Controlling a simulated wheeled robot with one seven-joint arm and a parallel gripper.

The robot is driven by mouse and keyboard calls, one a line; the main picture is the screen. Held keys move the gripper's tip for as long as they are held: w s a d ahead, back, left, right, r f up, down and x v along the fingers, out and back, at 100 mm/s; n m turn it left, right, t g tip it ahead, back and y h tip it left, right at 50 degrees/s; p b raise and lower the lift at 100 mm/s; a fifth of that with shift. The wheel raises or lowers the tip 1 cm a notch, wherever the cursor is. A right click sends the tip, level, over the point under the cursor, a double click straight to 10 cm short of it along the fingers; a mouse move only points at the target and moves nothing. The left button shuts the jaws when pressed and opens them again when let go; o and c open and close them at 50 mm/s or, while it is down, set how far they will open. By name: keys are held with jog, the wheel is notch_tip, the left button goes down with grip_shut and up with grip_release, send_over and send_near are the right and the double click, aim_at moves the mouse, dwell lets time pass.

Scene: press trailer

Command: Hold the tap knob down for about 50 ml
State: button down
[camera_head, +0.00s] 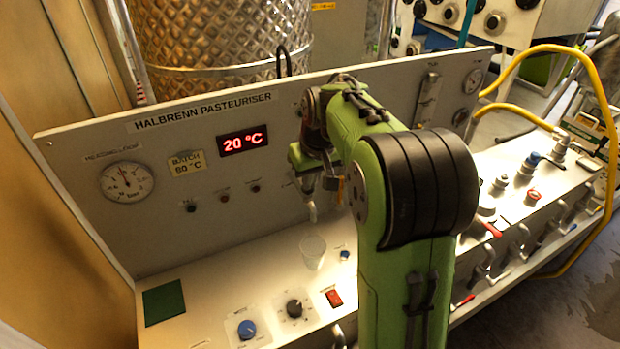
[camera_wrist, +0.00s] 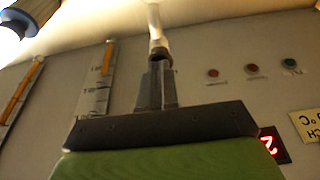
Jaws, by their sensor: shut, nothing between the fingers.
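My gripper (camera_head: 312,213) points down over the bench in front of the panel. Its slim pale fingers look closed together with nothing between them; they also show in the wrist view (camera_wrist: 154,22). A clear cup (camera_head: 313,252) stands upright on the bench just below the fingertips in the head view, and I see a gap between them. A small blue knob (camera_head: 345,256) sits on the bench right of the cup, apart from the gripper. I cannot tell for certain whether it is the tap knob. My arm hides part of the panel and bench. No liquid level shows in the cup.
The panel carries a red display (camera_head: 243,140) reading 20 °C and a round gauge (camera_head: 126,182). A blue dial (camera_head: 247,329), a black dial (camera_head: 294,308) and a red switch (camera_head: 334,298) line the front. Valves and a yellow hose (camera_head: 606,120) are at right.

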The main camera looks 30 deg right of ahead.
jog(key=shift+f+b, duration=0.7)
jog(key=shift+f, duration=0.2)
jog(key=shift+s+f, duration=0.15)
jog(key=shift+f, duration=0.15)
jog(key=shift+s+a, duration=0.1)
jog(key=shift+s, duration=0.15)
jog(key=shift+w, duration=0.1)
dwell(1.5)
